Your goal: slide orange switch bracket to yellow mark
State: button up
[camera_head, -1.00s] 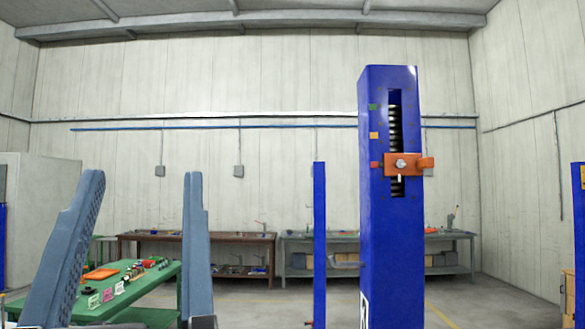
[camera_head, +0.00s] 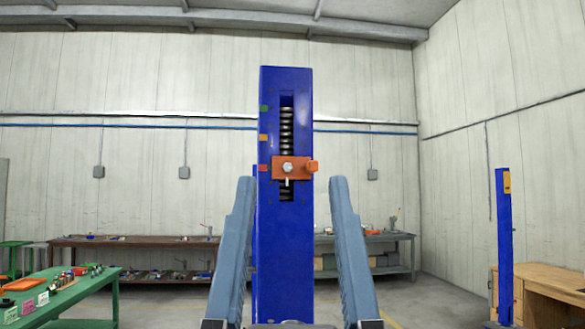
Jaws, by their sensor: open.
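The orange switch bracket (camera_head: 279,168) sits across the dark vertical slot of a tall blue column (camera_head: 284,245). It has a round bolt in its middle and a tab at its right end. Its left end is level with a red mark (camera_head: 263,167) on the column's left edge. The yellow-orange mark (camera_head: 263,137) is above that, and a green mark (camera_head: 263,108) is higher still. My gripper (camera_head: 290,180) is open and empty. Its two blue-grey fingers stand left and right of the column in the picture, tips near bracket height. I cannot tell their distance from it.
A green table (camera_head: 70,290) with small parts and cards stands at the lower left. Workbenches (camera_head: 135,242) line the back wall. Another blue post (camera_head: 503,240) and a wooden bench (camera_head: 545,285) are at the right. Open floor shows right of my gripper.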

aim_at(303, 167)
jog(key=i+l+u, duration=0.1)
jog(key=u, duration=0.35)
jog(key=l+u, duration=0.3)
jog(key=u, duration=0.15)
jog(key=l+u, duration=0.25)
jog(key=u, duration=0.2)
